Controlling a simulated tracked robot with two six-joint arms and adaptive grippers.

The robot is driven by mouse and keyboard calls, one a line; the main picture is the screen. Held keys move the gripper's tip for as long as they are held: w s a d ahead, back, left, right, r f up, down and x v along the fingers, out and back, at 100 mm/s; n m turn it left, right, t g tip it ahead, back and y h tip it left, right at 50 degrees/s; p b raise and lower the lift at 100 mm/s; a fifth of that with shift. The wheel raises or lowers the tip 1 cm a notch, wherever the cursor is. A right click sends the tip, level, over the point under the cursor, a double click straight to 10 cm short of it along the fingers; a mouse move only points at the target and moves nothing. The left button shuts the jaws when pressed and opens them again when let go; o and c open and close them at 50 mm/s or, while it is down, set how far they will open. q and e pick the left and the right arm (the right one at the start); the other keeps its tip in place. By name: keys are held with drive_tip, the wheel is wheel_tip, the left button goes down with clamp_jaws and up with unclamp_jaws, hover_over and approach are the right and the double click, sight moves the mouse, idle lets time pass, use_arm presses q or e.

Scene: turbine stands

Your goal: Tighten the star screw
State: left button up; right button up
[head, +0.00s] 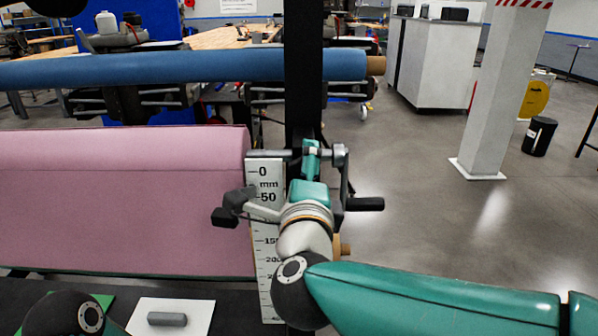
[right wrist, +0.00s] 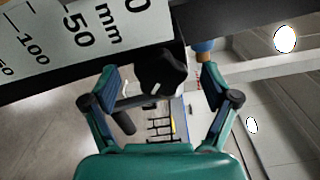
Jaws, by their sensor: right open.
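In the right wrist view a black knob (right wrist: 162,70), which looks like the star screw, sits beside the scale plate. My right gripper (right wrist: 160,82) is open, with one finger on either side of the knob and gaps showing at both sides. I cannot tell how deep the knob lies between the fingers. In the head view my right gripper (head: 311,158) is at the upright post, right of the scale plate (head: 266,235), and hides the knob. My left gripper is out of view.
A crank handle (head: 365,204) hangs just right of my right gripper. A pink roll (head: 120,200) fills the left, with a blue roll (head: 180,68) above it. A grey cylinder (head: 167,319) lies on a white pad. Open floor lies to the right.

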drive_tip(key=shift+s, duration=0.1)
drive_tip(key=s+b, duration=0.1)
drive_tip(key=s, duration=0.4)
idle(0.5)
drive_tip(key=shift+w, duration=0.1)
